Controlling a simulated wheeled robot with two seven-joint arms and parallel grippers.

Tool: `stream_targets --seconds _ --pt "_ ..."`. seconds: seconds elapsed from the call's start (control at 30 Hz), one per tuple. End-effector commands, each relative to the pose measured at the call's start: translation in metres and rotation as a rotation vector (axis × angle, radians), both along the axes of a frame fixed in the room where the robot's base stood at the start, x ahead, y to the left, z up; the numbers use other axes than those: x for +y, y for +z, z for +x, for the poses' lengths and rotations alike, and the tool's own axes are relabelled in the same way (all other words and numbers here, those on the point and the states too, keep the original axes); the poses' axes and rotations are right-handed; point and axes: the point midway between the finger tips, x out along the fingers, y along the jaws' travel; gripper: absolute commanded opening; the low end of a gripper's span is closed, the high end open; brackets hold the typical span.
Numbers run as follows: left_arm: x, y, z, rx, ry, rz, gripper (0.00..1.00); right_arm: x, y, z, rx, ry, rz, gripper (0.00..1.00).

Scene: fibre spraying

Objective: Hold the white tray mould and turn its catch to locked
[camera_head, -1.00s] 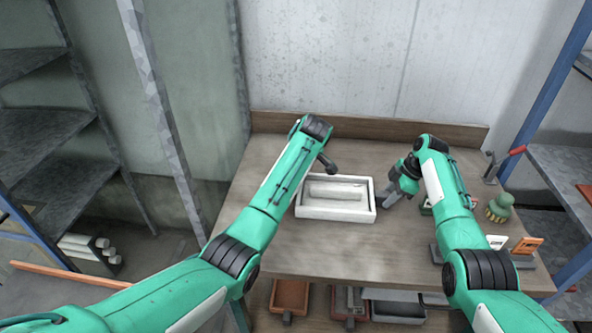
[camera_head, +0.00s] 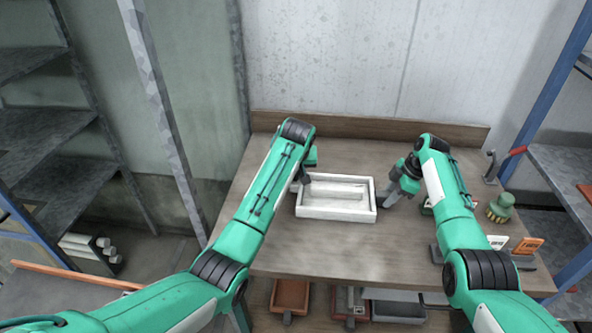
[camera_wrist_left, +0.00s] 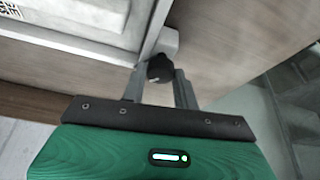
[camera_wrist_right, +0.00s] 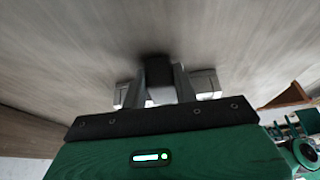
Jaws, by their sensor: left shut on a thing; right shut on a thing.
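The white tray mould (camera_head: 336,214) lies flat on the bench, with a long shallow hollow in it. My left gripper (camera_head: 303,181) is at its left end. In the left wrist view the left gripper (camera_wrist_left: 160,84) is shut on the black knob of the catch (camera_wrist_left: 160,67), beside a pale block at the mould's edge (camera_wrist_left: 85,42). My right gripper (camera_head: 386,201) is at the mould's right end. In the right wrist view the right gripper (camera_wrist_right: 160,88) is shut on a dark grip piece (camera_wrist_right: 158,70) between two pale blocks. The catch's locked mark is not visible.
Bins (camera_head: 290,297) sit under the bench. The bench in front of the mould is clear.

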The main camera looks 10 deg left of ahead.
Motion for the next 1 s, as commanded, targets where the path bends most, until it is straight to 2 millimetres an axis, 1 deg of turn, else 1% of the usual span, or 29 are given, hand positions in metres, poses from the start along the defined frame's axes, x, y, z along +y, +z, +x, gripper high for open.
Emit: stream_targets --seconds 0.6,0.8,1.0 --pt "0.0045 0.0007 0.0004 -0.002 -0.583 0.001 0.07 0.0001 0.0001 0.0002 -0.001 -0.001 0.000 0.00" --pt "0.0056 0.0011 0.0011 -0.002 -0.746 0.001 0.07 0.0001 0.0001 0.0001 -0.001 -0.001 0.000 0.00" --pt "0.0060 0.0008 0.0012 -0.001 -0.869 0.001 0.07 0.0000 0.0000 0.0001 0.000 -0.001 0.000 0.00"
